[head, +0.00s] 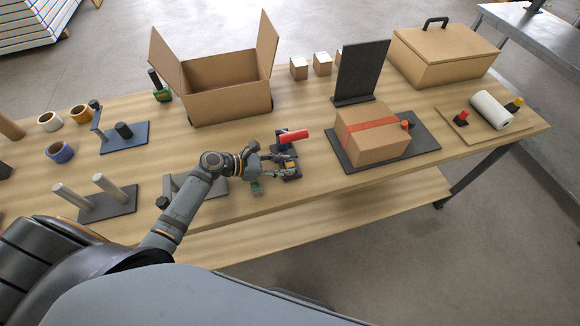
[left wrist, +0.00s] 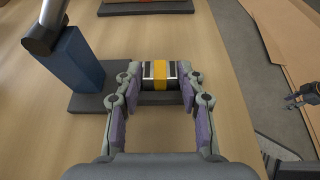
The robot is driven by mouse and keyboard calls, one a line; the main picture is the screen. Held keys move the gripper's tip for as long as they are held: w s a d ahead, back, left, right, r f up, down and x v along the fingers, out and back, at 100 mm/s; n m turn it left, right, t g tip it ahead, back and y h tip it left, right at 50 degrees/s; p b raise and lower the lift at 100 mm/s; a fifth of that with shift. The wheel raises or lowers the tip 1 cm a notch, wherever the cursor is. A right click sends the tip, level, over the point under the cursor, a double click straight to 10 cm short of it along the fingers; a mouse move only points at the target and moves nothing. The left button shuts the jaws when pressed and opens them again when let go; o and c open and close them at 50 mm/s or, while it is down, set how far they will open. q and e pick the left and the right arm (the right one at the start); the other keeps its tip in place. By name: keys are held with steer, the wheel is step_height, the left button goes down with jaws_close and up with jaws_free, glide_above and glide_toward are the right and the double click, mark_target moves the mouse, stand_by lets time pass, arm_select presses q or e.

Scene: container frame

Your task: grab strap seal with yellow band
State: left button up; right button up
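The strap seal with the yellow band (left wrist: 160,70) is a small dark and silver piece on a dark base in the left wrist view. In the head view, its yellow band (head: 290,163) shows small beside my fingers. My left gripper (left wrist: 160,92) is open, with one finger on each side of the seal. Its fingertips are close to the seal's ends; I cannot tell whether they touch. My left gripper also shows in the head view (head: 279,164). A dark claw at the right edge of the left wrist view looks like my right gripper (left wrist: 303,96); its opening is unclear.
A red-handled tool (head: 293,135) stands just behind the seal. A blue block on a dark base (left wrist: 78,66) is close left of my fingers. A strapped box (head: 370,145) stands to the right and an open carton (head: 228,97) behind. The table's front edge is near.

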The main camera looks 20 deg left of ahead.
arm_select(q)
steer(key=c, duration=0.5)
steer(key=shift+o, duration=0.2)
steer(key=shift+r, duration=0.7)
steer(key=shift+s+r, duration=0.2)
steer(key=shift+r, duration=0.85)
steer(key=s+d+b, duration=0.2)
steer(key=s+d, duration=0.8)
steer(key=s, duration=0.4)
steer(key=shift+s, duration=0.3)
